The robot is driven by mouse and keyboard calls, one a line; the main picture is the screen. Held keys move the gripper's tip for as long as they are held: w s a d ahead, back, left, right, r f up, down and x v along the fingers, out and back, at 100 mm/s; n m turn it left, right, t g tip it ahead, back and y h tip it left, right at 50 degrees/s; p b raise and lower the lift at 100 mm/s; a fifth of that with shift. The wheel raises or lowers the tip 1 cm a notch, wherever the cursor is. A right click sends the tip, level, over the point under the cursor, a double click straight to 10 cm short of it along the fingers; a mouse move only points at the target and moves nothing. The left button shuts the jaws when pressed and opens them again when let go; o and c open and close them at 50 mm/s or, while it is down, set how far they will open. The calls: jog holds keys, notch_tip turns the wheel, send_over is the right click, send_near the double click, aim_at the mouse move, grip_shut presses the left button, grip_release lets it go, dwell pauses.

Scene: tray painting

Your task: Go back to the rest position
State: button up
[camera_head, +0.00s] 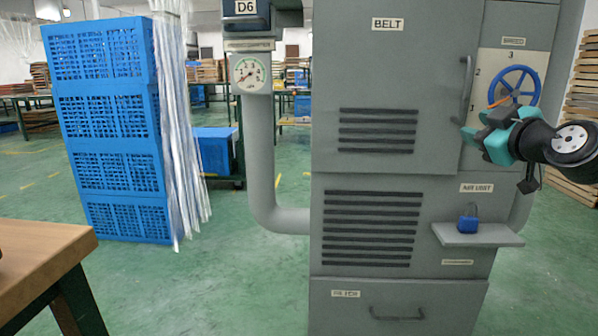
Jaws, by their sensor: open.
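My gripper (480,134) is at the right of the view, teal with dark parts, pointing left. It is open, and I see nothing between its fingers. It is in front of the grey machine cabinet (375,60), just below a blue handwheel (514,88) on a numbered plate. The gripper overlaps the wheel's lower edge in the picture; I cannot tell whether they touch. My dark arm comes in from the right edge.
A blue padlock (467,224) stands on a small grey shelf (488,236) below my gripper. A grey pipe with a gauge (249,73) runs left of the cabinet. Stacked blue crates (110,128) and a wooden table (40,247) are at left. Green floor between is clear.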

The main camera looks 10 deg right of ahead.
jog(key=s+a+f+g+y, duration=0.2)
jog(key=s+a+f+g, duration=0.1)
jog(key=a, duration=0.5)
jog(key=s+a+f+g+y, duration=0.2)
jog(key=s+a+f+g, duration=0.15)
jog(key=a, duration=0.35)
jog(key=s+a+f+g+y, duration=0.3)
jog(key=a+g, duration=0.1)
jog(key=a, duration=0.4)
jog(key=s+a+f+g+h, duration=0.1)
jog(key=s+a+f+g, duration=0.2)
jog(key=s, duration=0.5)
jog(key=s+a+f+g+h, duration=0.2)
jog(key=s+f+g, duration=0.15)
jog(key=s, duration=0.55)
notch_tip(320, 180, up, 36)
jog(key=m+p, duration=0.1)
jog(key=p, duration=3.4)
jog(key=shift+d+f+g, duration=0.2)
jog(key=shift+d+g, duration=0.1)
jog(key=shift+g, duration=0.1)
